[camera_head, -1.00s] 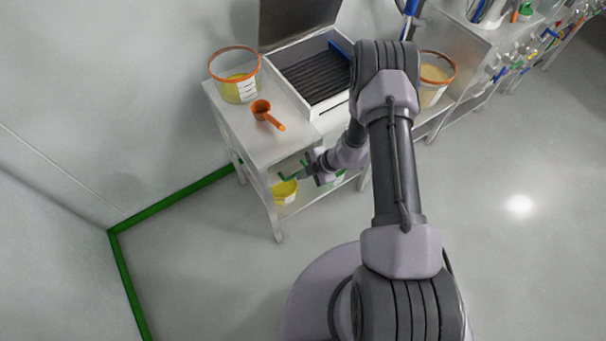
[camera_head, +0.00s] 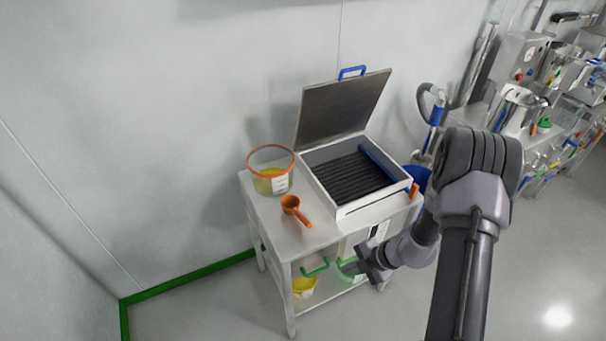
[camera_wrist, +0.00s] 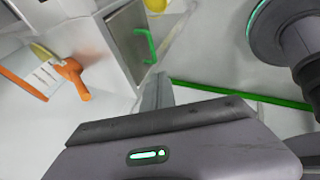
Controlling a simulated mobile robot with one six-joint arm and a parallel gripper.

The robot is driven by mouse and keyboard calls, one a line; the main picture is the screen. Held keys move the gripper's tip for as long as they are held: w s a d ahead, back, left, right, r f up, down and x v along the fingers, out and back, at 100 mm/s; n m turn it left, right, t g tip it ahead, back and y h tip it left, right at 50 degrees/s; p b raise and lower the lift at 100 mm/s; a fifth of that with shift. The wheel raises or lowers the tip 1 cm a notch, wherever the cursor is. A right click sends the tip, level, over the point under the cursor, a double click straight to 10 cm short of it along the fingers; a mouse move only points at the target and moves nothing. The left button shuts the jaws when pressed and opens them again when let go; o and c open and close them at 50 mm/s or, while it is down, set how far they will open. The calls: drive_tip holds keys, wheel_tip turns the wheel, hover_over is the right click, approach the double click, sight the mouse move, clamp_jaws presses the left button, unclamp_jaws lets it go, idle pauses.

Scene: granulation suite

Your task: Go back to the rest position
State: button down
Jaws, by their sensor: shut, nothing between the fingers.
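My gripper (camera_head: 347,267) is shut and empty at the front of the small steel table (camera_head: 292,238), below its top. It is just right of a green handle (camera_head: 315,267) and apart from it in the head view. In the wrist view a grey finger (camera_wrist: 156,92) points towards the panel with the green handle (camera_wrist: 147,45); the fingertips are not clear there. My arm reaches in from the lower right.
On the table stand an orange-rimmed tub (camera_head: 270,170) with yellow contents, an orange scoop (camera_head: 296,210) and a white box (camera_head: 345,210) with its lid raised. A yellow bucket (camera_head: 304,286) sits below. Equipment lines the right wall. Floor at lower right is open.

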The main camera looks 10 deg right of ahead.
drive_tip(key=w+a+r+n+b, duration=0.1)
drive_tip(key=a+r+n+b, duration=0.15)
drive_tip(key=r+n, duration=0.4)
drive_tip(key=w+a+r+n+b, duration=0.1)
drive_tip(key=a+r+n, duration=0.2)
drive_tip(key=r+n, duration=0.35)
drive_tip(key=s+a+r+n+b, duration=0.2)
drive_tip(key=s+r+n, duration=0.25)
drive_tip(key=n, duration=0.25)
drive_tip(key=s+a+r+n+b, duration=0.1)
drive_tip(key=s+a+r+n, duration=0.2)
drive_tip(key=r+n, duration=0.3)
drive_tip(key=s+r+n+t+h+b, duration=0.2)
drive_tip(key=s+r+n+h+b, duration=0.1)
drive_tip(key=s+n, duration=1)
drive_tip(key=r+n+b, duration=0.1)
drive_tip(key=n, duration=0.4)
drive_tip(key=shift+s+d+r+n+h, duration=0.15)
drive_tip(key=shift+d+n+h, duration=0.15)
drive_tip(key=shift+d+h, duration=0.1)
